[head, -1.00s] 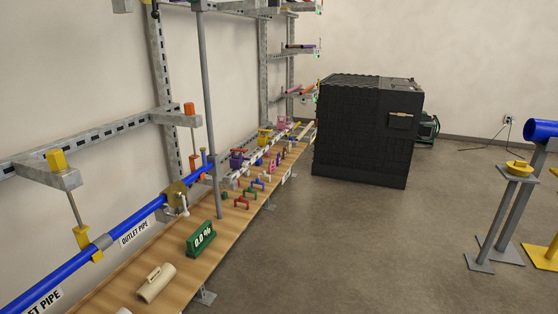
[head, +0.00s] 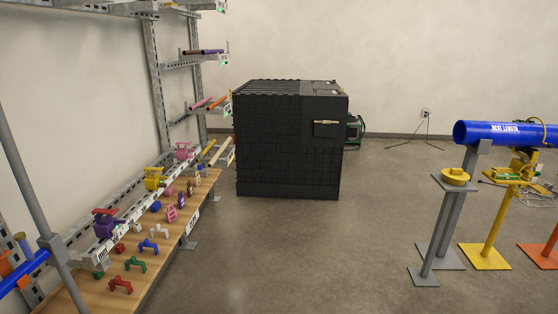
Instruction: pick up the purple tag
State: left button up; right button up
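Small upright pink-to-purple tags stand on the wooden bench (head: 75,300) at the left in the head view. The nearer one (head: 171,213) looks magenta, and another (head: 181,200) stands just behind it. They are too small to tell for certain which is the purple tag. A purple valve (head: 105,225) sits on the rail along the bench's wall side. Neither of my grippers is in view.
Red (head: 120,286), green (head: 135,264) and blue (head: 149,246) handles lie on the bench. A large black crate (head: 290,140) stands beyond it. A blue pipe (head: 490,133) on stands is at the right. The middle floor is clear.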

aim_at(181, 202)
jog(key=i, duration=0.95)
jog(key=i+l+u, duration=0.1)
jog(key=i, duration=0.85)
